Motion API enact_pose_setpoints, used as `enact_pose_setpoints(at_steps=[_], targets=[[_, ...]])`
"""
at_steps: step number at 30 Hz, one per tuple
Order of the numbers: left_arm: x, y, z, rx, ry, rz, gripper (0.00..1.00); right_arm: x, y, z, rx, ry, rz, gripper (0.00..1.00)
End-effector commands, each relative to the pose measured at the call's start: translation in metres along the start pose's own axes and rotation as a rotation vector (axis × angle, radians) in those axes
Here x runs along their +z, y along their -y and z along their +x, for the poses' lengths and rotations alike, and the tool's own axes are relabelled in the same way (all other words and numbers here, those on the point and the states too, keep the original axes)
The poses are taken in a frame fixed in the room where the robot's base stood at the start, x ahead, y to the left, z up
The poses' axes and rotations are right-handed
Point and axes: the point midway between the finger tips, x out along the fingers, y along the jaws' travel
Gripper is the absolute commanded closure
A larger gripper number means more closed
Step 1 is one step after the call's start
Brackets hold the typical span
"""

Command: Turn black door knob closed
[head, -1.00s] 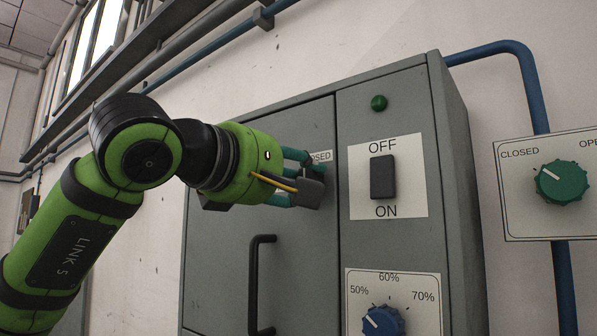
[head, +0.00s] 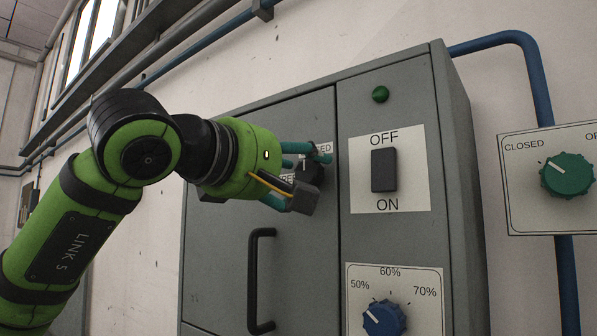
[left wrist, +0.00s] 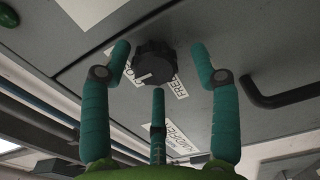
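The black door knob (head: 309,173) is on the grey cabinet door, partly hidden behind my fingers. I cannot tell exactly which label the mark points at. My left gripper (head: 313,178), with three teal fingers, is open. In the left wrist view its fingers (left wrist: 158,68) are spread around the knob, with gaps showing beside it. My right gripper is not in view.
A black door handle (head: 260,280) stands out below the knob. To the right are a black OFF/ON switch (head: 384,170), a blue dial (head: 384,318), a green lamp (head: 380,94) and a green knob (head: 567,176) on a separate panel. Blue pipes run along the wall.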

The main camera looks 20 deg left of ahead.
Motion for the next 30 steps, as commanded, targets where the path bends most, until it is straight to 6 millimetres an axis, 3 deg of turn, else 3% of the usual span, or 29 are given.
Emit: enact_pose_setpoints(at_steps=[8,21,30], targets=[[0.001,-0.001,-0.007,0.003,0.003,0.0,0.38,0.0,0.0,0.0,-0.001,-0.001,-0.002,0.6],[-0.002,0.0,-0.09,0.003,0.001,0.0,0.38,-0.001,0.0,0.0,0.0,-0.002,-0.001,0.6],[-0.002,0.001,-0.117,-0.001,0.001,-0.002,0.38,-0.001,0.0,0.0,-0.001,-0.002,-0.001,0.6]])
